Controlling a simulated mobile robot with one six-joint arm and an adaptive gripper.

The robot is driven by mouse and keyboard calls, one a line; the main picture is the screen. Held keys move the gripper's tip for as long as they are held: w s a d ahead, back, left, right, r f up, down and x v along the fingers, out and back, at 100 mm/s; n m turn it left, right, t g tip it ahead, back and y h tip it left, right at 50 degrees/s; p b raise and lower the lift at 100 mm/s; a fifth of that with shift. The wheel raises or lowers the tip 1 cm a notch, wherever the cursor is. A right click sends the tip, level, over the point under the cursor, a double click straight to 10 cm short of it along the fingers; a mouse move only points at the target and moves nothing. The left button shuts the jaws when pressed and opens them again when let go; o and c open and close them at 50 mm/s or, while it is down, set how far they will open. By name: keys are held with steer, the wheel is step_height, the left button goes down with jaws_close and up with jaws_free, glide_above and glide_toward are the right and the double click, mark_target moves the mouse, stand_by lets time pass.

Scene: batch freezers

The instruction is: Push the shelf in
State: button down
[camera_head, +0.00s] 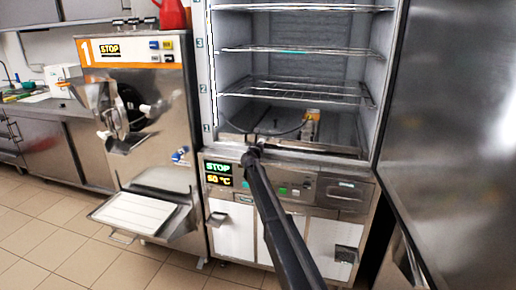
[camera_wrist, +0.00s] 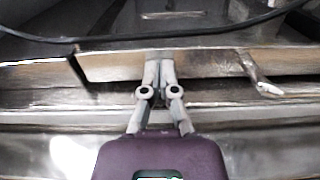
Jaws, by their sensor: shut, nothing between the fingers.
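Several wire shelves sit at different heights inside the open freezer cabinet (camera_head: 247,62). The lowest clear wire shelf (camera_head: 300,92) reaches toward the front of the cabinet, above my gripper. Another wire shelf (camera_head: 290,50) is above it, and one more (camera_head: 300,8) is near the top. I cannot tell which shelf the task means. My gripper (camera_head: 253,142) is at the cabinet's lower front edge, below these shelves. In the wrist view my gripper (camera_wrist: 160,60) is shut and empty, its fingertips together at a metal front edge (camera_wrist: 110,68). Whether they touch it is unclear.
A carton (camera_head: 311,124) stands on the cabinet floor. A dark curved strip (camera_wrist: 150,38) crosses in front of the fingertips. The open steel door (camera_head: 455,120) blocks the right side. A batch machine (camera_head: 145,120) with a protruding tray (camera_head: 108,228) stands left. Tiled floor (camera_head: 60,235) is clear at lower left.

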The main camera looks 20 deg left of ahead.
steer(key=w, duration=0.2)
steer(key=shift+w+a, duration=0.1)
steer(key=shift+w, duration=0.45)
steer(key=shift+w+r, duration=0.15)
steer(key=shift+w, duration=0.05)
steer(key=shift+s, duration=0.4)
steer(key=s, duration=1.4)
steer(key=shift+d, duration=0.3)
steer(key=shift+s, duration=0.1)
